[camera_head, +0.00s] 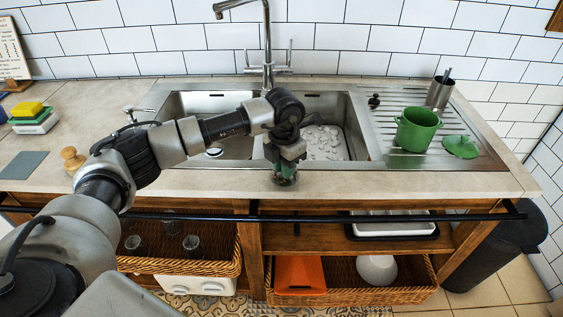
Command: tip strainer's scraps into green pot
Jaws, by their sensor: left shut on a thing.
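The green pot (417,130) stands upright and open on the ribbed drainboard right of the sink. Its green lid (461,146) lies beside it on the right. My left gripper (285,166) points down at the sink's front edge, well left of the pot. It is shut on a small dark, greenish-grey thing, which seems to be the strainer (285,180); the gripper hides much of it. I cannot make out scraps in it. My right gripper is out of view.
The tall faucet (267,45) rises behind the sink (185,103). A metal cup (439,94) with utensils and a small black object (374,101) stand near the pot. A black rail (390,217) runs along the counter front. Sponges (30,113) lie far left.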

